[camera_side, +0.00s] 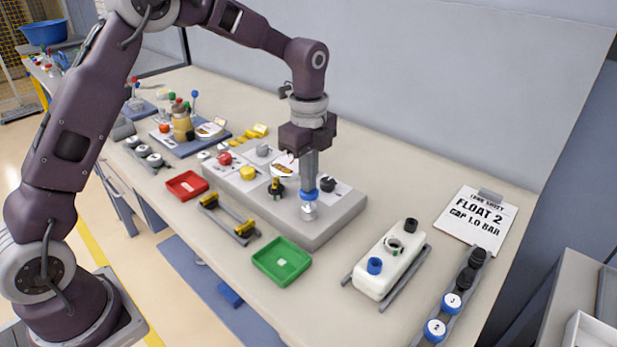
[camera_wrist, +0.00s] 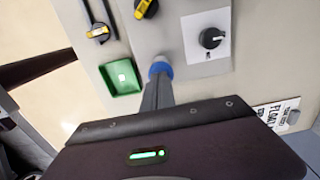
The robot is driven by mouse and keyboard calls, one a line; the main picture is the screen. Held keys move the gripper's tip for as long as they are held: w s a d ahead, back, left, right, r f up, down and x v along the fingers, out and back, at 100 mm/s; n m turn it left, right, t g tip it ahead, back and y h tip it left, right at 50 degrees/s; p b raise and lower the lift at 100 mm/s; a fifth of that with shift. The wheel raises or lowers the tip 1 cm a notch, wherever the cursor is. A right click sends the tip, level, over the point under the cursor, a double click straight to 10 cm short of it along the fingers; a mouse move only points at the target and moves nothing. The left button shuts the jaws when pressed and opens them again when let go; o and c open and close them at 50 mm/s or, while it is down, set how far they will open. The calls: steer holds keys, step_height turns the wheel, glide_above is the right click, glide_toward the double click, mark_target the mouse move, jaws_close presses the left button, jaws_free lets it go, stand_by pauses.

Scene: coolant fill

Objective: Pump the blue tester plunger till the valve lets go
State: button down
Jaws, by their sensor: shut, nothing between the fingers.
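The blue tester plunger (camera_side: 309,195) stands on a silver body near the front right end of the grey panel block (camera_side: 318,236). In the wrist view its blue cap (camera_wrist: 160,67) shows just beyond my fingertips. My gripper (camera_side: 309,184) points straight down over the plunger, shut and empty, its tips at or just above the cap. I cannot tell whether they touch. A yellow-and-black valve handle (camera_side: 276,186) is left of the plunger, and a black knob (camera_side: 328,184) on a white plate is right of it. Which valve is the tester's I cannot tell.
A green tray (camera_side: 282,261) and a red tray (camera_side: 186,185) lie in front of the block. A white tank (camera_side: 390,262) with caps stands right, near a rack of round caps (camera_side: 452,302). A sign (camera_side: 477,215) reads FLOAT 2, CAP 1.0 BAR. Bare bench lies behind the block.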

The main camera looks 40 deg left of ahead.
steer(key=shift+f, duration=0.15)
steer(key=shift+f, duration=1.45)
steer(key=shift+s, duration=0.1)
step_height(320, 180, up, 14)
steer(key=shift+r, duration=0.25)
stand_by(0.6)
steer(key=shift+w+a+r, duration=0.1)
steer(key=shift+r, duration=0.55)
steer(key=shift+w+a+r, duration=0.1)
steer(key=shift+r, duration=0.5)
